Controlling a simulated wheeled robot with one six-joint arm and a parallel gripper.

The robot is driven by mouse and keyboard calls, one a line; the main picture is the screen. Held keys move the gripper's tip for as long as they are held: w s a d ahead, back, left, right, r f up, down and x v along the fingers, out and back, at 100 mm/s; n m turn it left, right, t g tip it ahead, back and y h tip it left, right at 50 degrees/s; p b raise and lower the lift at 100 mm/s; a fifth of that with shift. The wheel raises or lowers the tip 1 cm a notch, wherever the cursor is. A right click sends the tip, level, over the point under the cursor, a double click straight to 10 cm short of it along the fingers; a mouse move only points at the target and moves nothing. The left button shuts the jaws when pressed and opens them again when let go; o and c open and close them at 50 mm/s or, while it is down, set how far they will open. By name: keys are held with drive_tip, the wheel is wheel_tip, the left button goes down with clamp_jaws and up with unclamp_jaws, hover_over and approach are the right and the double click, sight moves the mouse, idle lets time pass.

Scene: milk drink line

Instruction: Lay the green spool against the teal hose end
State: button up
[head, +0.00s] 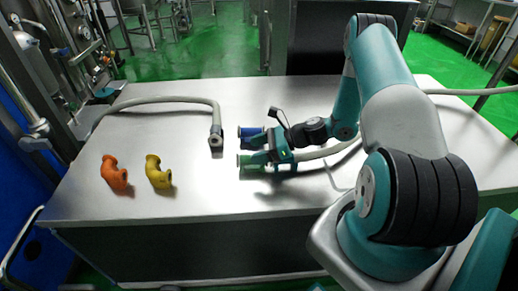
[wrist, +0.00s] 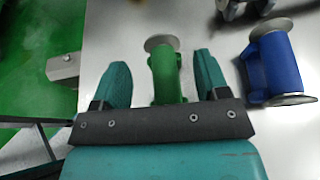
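The green spool (wrist: 166,75) has pale metal end flanges and lies on the table. In the wrist view it sits between the two teal fingers of my gripper (wrist: 161,70), with a gap on each side. The fingers are spread. In the head view my gripper (head: 262,154) is low over the table and partly covers the green spool (head: 247,160). A pale hose (head: 330,151) runs in from the right toward my gripper; its end is hidden, and I cannot make out a teal hose end.
A blue spool (head: 250,132) lies close behind the green one; it also shows in the wrist view (wrist: 275,64). Another hose ends in a grey fitting (head: 215,141) to the left. Orange (head: 114,173) and yellow elbows (head: 158,172) lie front left. The front middle of the table is clear.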

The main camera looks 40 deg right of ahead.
drive_tip(key=shift+s+f, duration=0.1)
drive_tip(key=shift+f, duration=0.35)
drive_tip(key=v, duration=0.8)
drive_tip(key=r+v, duration=0.1)
drive_tip(key=v, duration=0.3)
drive_tip(key=shift+w+a+r, duration=0.1)
drive_tip(key=shift+w+r, duration=0.05)
drive_tip(key=shift+w, duration=0.1)
drive_tip(key=a+r+n+g+h, duration=0.1)
drive_tip(key=a+r+n+g, duration=0.3)
drive_tip(key=a+r+n, duration=0.5)
drive_tip(key=a+r+n+g+h, duration=0.1)
drive_tip(key=a+r+n+g, duration=0.35)
drive_tip(key=a+n, duration=0.5)
drive_tip(key=s+a+r+n+h, duration=0.2)
drive_tip(key=s+a+r+n, duration=0.2)
drive_tip(key=s+a+n, duration=0.2)
drive_tip(key=s+a+r+n+h, duration=0.2)
drive_tip(key=s+a+r+n, duration=0.2)
drive_tip(key=s+a+n, duration=0.2)
drive_tip(key=s+n, duration=0.2)
drive_tip(key=s, duration=0.2)
drive_tip(key=shift+a+r+h, duration=0.15)
drive_tip(key=shift+r+h, duration=0.05)
drive_tip(key=shift+h, duration=0.1)
